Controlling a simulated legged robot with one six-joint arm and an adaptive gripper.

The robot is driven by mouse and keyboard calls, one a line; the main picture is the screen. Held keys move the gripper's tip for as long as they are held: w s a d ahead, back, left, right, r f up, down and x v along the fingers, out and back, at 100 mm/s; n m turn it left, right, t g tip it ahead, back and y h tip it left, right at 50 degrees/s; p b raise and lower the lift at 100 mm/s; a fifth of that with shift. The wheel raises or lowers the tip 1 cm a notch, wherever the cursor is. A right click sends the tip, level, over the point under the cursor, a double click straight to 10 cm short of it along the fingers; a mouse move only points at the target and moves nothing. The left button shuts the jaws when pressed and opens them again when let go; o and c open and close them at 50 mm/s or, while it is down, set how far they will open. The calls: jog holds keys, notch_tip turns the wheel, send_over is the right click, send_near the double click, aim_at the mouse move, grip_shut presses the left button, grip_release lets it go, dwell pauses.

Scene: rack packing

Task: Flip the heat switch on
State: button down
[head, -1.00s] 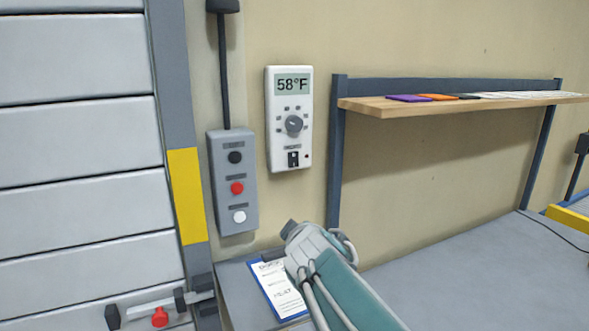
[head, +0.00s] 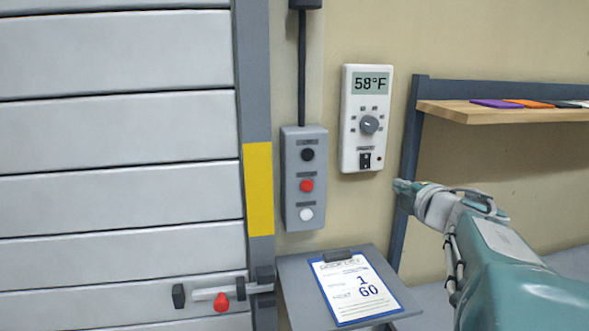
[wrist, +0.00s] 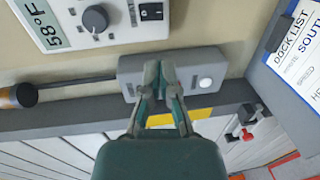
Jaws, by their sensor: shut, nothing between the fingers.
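The white thermostat (head: 376,78) hangs on the wall and reads 58°F, with a grey dial (head: 369,124) in its middle. Its small black switch (head: 365,160) sits at the bottom; its position is too small to tell. In the wrist view the switch (wrist: 151,12) is at the top edge, beside the dial (wrist: 95,19). My gripper (head: 402,188) is below and right of the thermostat in the head view, apart from it. In the wrist view my gripper (wrist: 160,70) has its fingers together and empty, overlapping the grey button box (wrist: 200,66) and hiding part of it.
The button box (head: 290,180) with black, red and white buttons is mounted left of the thermostat. A clipboard (head: 355,290) lies on a grey surface below. A shelf (head: 480,110) on a blue post stands right. A shuttered door (head: 110,130) fills the left.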

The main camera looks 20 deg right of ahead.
aim_at(365, 168)
jog(key=x, duration=1.4)
jog(key=shift+f, duration=0.1)
jog(key=shift+w, duration=0.15)
jog(key=shift+f, duration=0.1)
